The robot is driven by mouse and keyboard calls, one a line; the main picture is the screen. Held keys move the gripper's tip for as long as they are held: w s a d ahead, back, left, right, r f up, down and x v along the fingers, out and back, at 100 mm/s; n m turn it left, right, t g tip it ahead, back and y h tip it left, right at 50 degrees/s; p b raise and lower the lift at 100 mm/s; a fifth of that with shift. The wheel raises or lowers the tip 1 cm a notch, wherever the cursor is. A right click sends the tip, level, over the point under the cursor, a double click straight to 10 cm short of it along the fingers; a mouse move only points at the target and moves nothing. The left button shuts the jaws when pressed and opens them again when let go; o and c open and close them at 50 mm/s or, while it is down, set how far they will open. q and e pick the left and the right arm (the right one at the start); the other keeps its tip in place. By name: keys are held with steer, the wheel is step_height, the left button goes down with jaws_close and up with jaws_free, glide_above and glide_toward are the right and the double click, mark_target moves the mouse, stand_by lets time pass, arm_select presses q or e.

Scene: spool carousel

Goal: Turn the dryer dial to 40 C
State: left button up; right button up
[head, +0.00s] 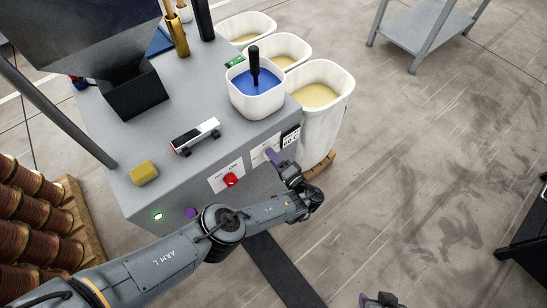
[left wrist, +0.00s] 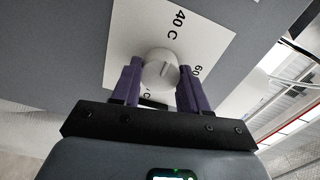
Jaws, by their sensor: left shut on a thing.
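The dryer dial (left wrist: 160,69) is a pale round knob on a white label plate (left wrist: 215,35) on the grey cabinet. The plate reads "40 C" above the knob and a partly hidden "60" to its right; another "C" shows below. My left gripper (left wrist: 158,74) has its purple fingers on either side of the knob, shut on it. In the head view my left gripper (head: 272,154) reaches the cabinet's front face and hides the dial. I cannot tell where the dial's pointer aims. Part of my right gripper (head: 379,300) shows at the bottom edge; its fingers are unclear.
A red knob (head: 230,180) sits on a separate plate left of the dial. The cabinet top (head: 225,150) holds a yellow block (head: 144,173), a small black-and-white device (head: 195,135) and a tub of blue pellets (head: 257,98). White bins (head: 322,115) stand behind right.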

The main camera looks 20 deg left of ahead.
arm_select(q)
steer(key=shift+n, duration=0.3)
steer(key=o, duration=1.1)
steer(key=shift+c, duration=0.2)
steer(key=v, duration=1)
steer(key=shift+s+d, duration=0.25)
steer(key=shift+d, duration=0.05)
steer(key=shift+d, duration=0.1)
